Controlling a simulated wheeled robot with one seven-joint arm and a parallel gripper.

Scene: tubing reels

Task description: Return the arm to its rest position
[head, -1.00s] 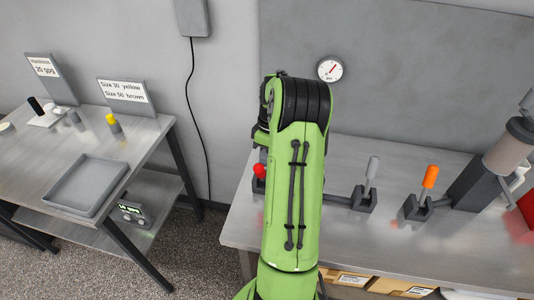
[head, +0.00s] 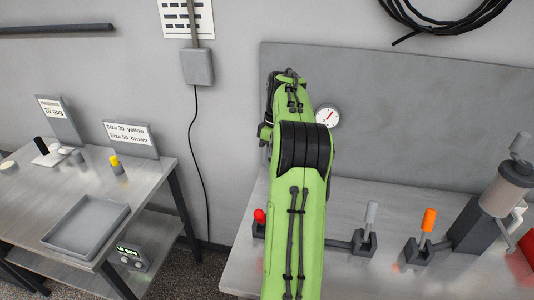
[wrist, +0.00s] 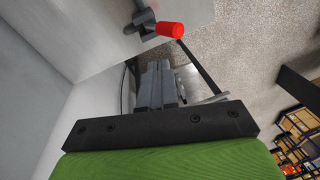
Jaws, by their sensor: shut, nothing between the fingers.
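My green arm (head: 312,200) rises through the middle of the head view, its upper part bent up against the back panel. Its end is hidden behind the arm there. In the wrist view my gripper (wrist: 160,75) shows beyond a black mounting bar, its grey fingers together and nothing between them. A red-tipped handle (wrist: 171,30) is just beyond the fingers in the picture, apart from them. In the head view the red knob (head: 260,216) shows left of my arm on the right bench.
The right bench (head: 350,200) carries a grey-handled lever (head: 371,213), an orange-handled lever (head: 428,221) and a grey cylinder device (head: 507,187). A dial gauge (head: 327,116) is on the back panel. The left table holds an empty grey tray (head: 86,225) and small signs. A floor gap separates the tables.

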